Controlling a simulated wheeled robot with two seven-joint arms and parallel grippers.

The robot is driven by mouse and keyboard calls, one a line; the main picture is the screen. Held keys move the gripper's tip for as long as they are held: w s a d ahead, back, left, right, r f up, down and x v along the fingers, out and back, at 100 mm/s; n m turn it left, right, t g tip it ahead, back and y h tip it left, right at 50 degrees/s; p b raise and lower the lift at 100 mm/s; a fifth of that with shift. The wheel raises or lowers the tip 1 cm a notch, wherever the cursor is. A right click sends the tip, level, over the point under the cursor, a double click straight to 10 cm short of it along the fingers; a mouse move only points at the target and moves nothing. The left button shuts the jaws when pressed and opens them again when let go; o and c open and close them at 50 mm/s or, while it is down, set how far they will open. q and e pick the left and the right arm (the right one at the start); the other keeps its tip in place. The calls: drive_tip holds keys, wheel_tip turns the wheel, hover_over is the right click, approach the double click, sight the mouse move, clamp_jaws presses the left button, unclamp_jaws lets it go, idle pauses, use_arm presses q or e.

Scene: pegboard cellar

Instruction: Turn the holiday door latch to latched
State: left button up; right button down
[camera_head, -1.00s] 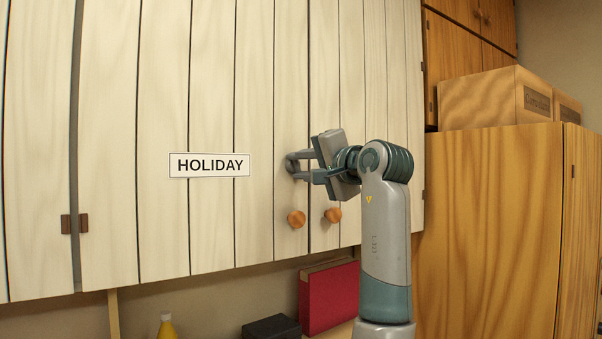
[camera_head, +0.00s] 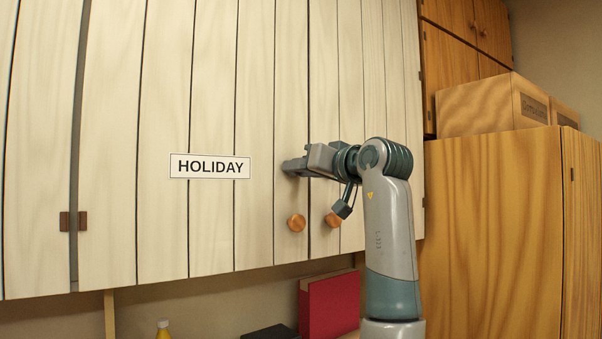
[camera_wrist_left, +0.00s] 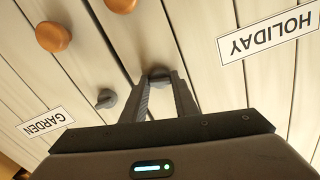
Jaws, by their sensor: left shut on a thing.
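The pale plank cabinet door with the HOLIDAY sign (camera_head: 209,166) fills the left and middle of the head view; the sign also shows in the wrist view (camera_wrist_left: 269,33). My left gripper (camera_head: 292,167) reaches the door's right edge, above the round wooden knobs. In the left wrist view its fingers (camera_wrist_left: 160,84) are shut on a small dark grey latch piece (camera_wrist_left: 159,72) on the door face. The fingers hide most of the latch, so I cannot tell its exact angle. My right gripper is in neither view.
Two wooden knobs (camera_head: 297,223) (camera_head: 332,220) sit just below the gripper. The wrist view shows a GARDEN sign (camera_wrist_left: 45,122) and another grey fitting (camera_wrist_left: 106,98). Below the cabinet stands a red box (camera_head: 329,305). A tall wooden cabinet (camera_head: 490,230) is at right.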

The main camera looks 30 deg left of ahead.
use_arm(q)
drive_tip(key=shift+n, duration=1.4)
drive_tip(key=o, duration=1)
drive_tip(key=b+v, duration=0.7)
drive_tip(key=v, duration=1)
drive_tip(key=shift+d, duration=0.15)
drive_tip(key=shift+f, duration=0.1)
